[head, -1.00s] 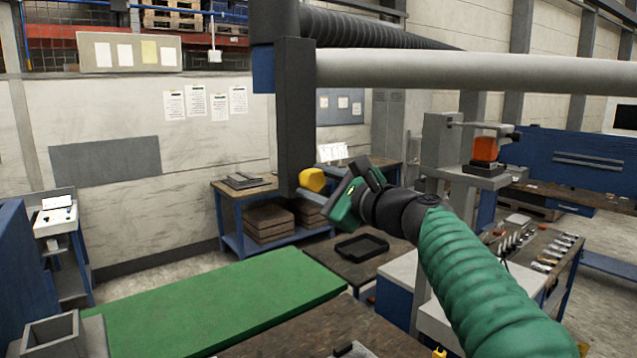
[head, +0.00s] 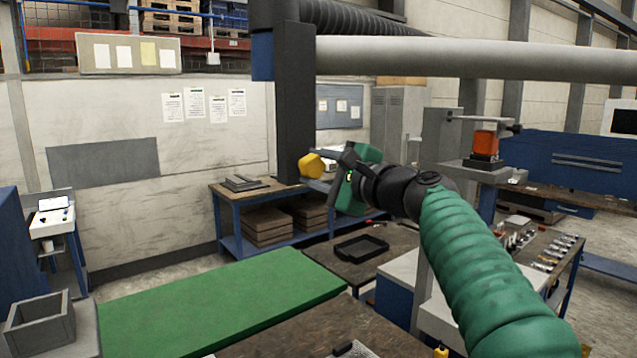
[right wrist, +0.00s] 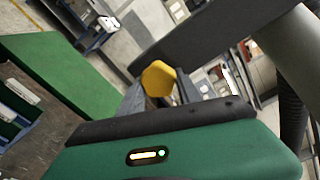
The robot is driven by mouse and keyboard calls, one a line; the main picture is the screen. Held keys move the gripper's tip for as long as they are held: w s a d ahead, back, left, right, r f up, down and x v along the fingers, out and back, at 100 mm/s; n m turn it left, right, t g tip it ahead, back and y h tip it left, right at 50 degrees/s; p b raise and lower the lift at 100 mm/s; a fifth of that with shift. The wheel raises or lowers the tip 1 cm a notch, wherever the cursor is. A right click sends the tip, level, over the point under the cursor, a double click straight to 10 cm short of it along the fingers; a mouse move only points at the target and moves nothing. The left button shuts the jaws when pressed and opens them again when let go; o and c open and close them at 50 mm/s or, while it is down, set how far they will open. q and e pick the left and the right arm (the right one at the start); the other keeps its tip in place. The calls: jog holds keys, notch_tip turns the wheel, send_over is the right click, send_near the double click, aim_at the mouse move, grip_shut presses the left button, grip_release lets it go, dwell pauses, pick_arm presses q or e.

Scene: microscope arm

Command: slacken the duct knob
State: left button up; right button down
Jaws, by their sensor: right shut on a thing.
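The duct knob is a yellow faceted knob (head: 312,165) at the lower end of a dark upright post (head: 294,110) in the head view. It also shows in the right wrist view (right wrist: 158,79), between the fingers. My right gripper (head: 328,163) comes from the right on its green-sleeved arm and is shut on the knob. In the right wrist view the fingers (right wrist: 160,90) lie on either side of the knob. The left gripper is not in view.
A thick grey pipe (head: 480,58) and a dark ribbed hose (head: 365,20) run right from the post's top. Below are a green mat (head: 210,305), a black tray (head: 361,247) and a blue-framed bench (head: 228,215). The space left of the post is open.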

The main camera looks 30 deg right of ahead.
jog(key=n+b, duration=0.1)
jog(key=n, duration=0.1)
jog(key=n+b, duration=0.1)
jog(key=shift+a+f+n+b, duration=0.1)
jog(key=shift+a+n+b, duration=0.1)
jog(key=shift+n+b, duration=0.15)
jog(key=n+b, duration=0.2)
jog(key=n, duration=0.1)
jog(key=shift+w+f+n, duration=0.1)
jog(key=shift+f+n, duration=0.05)
jog(key=shift+n, duration=0.2)
jog(key=n+b, duration=0.1)
jog(key=n, duration=0.2)
jog(key=shift+a, duration=0.15)
jog(key=shift+n+b, duration=0.6)
jog(key=shift+n, duration=0.9)
jog(key=c, duration=1.1)
grip_release()
jog(key=shift+o, duration=1.3)
jog(key=shift+r, duration=0.2)
